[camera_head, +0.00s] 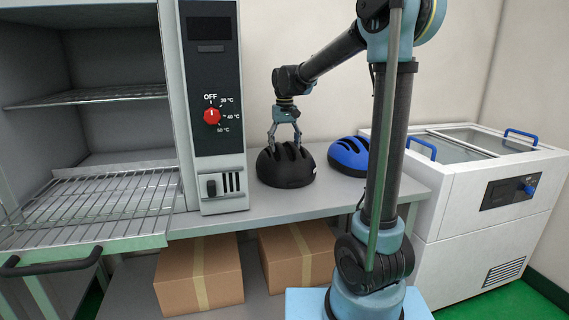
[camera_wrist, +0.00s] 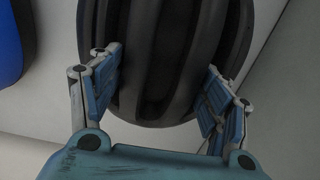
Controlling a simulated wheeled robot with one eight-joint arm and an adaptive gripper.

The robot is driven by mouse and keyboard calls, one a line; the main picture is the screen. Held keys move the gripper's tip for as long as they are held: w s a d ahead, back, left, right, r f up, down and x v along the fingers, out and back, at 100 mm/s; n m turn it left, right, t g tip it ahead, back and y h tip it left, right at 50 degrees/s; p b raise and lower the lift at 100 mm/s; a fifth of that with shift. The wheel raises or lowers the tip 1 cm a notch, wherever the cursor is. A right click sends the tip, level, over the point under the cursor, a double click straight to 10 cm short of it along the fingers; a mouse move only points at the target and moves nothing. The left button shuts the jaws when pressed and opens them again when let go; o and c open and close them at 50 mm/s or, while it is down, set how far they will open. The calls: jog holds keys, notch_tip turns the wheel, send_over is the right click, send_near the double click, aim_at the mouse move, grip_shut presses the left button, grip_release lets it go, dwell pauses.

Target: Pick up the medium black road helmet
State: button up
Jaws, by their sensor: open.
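The black helmet (camera_head: 286,168) sits on the grey bench, beside the oven's control panel. It has ridges and vents and fills the middle of the wrist view (camera_wrist: 180,60). My gripper (camera_head: 285,142) points down at the helmet's top in the head view. In the wrist view its blue finger pads (camera_wrist: 160,95) stand on either side of the helmet's ridged shell, with the jaws open. I cannot tell whether the pads touch the shell. The helmet's size marking is not readable.
A blue helmet (camera_head: 350,156) sits just right of the black one and shows at the wrist view's left edge (camera_wrist: 10,45). An oven (camera_head: 213,110) with wire racks stands left. A white chest unit (camera_head: 480,200) stands right. Cardboard boxes (camera_head: 200,275) lie below the bench (camera_head: 225,222).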

jog(key=c, duration=1.3)
